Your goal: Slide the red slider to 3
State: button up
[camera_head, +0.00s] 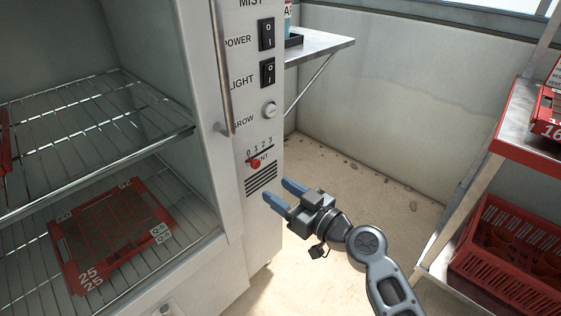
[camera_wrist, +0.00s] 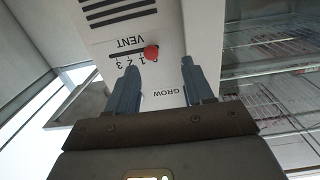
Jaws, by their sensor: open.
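The red slider (camera_head: 256,163) is a small round knob on a short dark slot in the white front panel. It sits at the 0 end of a scale marked 0 to 3. In the wrist view the panel shows upside down, with the red slider (camera_wrist: 151,52) at the slot's right end and the 3 to the left. My gripper (camera_head: 275,189) has blue fingers, apart and empty, below and right of the slider. In the wrist view my gripper (camera_wrist: 159,62) has the slider between its fingertips in the picture; contact is not evident.
Above the slot are the round GROW knob (camera_head: 269,110) and the LIGHT switch (camera_head: 267,73). A vertical door handle (camera_head: 224,75) stands left of the controls. Vent slits (camera_head: 261,179) lie below the slot. A red rack shelf (camera_head: 520,150) stands at right, with open floor between.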

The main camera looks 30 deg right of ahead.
aim_at(257, 165)
jog(key=shift+w+a+r, duration=0.15)
jog(key=shift+w+r, duration=0.05)
jog(key=shift+w, duration=1.35)
jog(key=shift+w+a+r, duration=0.15)
jog(key=shift+w, duration=1.45)
jog(key=shift+w+a+r, duration=0.15)
jog(key=shift+w+r, duration=0.05)
jog(key=shift+w, duration=1.35)
jog(key=shift+c, duration=0.4)
grip_shut()
